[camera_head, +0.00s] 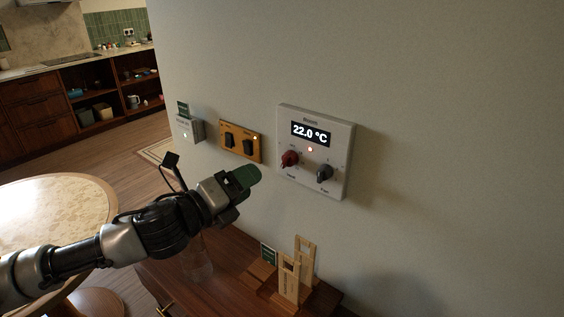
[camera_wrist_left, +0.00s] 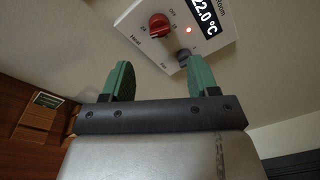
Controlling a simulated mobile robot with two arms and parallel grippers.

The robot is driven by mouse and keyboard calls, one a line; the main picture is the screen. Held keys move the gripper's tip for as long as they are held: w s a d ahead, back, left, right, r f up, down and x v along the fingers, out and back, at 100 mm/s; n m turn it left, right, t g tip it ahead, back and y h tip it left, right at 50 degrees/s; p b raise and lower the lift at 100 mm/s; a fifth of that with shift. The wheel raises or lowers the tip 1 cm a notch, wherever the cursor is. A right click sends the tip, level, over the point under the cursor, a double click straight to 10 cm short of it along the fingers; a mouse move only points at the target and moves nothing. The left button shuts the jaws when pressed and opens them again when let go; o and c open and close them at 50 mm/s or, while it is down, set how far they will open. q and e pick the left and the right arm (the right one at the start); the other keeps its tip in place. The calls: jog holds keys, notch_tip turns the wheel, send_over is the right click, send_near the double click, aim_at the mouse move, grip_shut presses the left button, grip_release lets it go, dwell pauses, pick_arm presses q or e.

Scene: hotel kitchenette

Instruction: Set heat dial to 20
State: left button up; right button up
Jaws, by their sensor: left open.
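The white thermostat panel (camera_head: 340,130) is on the wall, with a display (camera_head: 311,133) reading 22.0 °C and a lit red light below it. The red heat dial (camera_head: 290,158) is at its lower left, and the dark grey fan dial (camera_head: 324,172) at its lower right. In the left wrist view the red heat dial (camera_wrist_left: 159,27) is ahead of the fingers, and the grey dial (camera_wrist_left: 183,57) is partly visible. My left gripper (camera_head: 245,178) is left of and below the panel. Its green fingers (camera_wrist_left: 160,82) are apart with nothing between them. My right gripper is not visible.
A wooden switch plate (camera_head: 256,143) with two dark switches and a small white card-holder box (camera_head: 188,129) are on the wall left of the panel. Below are a wooden cabinet top (camera_head: 215,270) with a wooden stand (camera_head: 289,279). A round table (camera_head: 75,195) is at left.

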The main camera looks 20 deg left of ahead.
aim_at(283, 163)
pick_arm(q)
jog(key=p+x, duration=0.3)
jog(key=x, duration=0.6)
jog(key=shift+w+d+f, duration=0.1)
jog(key=shift+w+d, duration=0.15)
jog(key=shift+w, duration=0.35)
jog(key=shift+c, duration=0.4)
jog(key=c, duration=0.8)
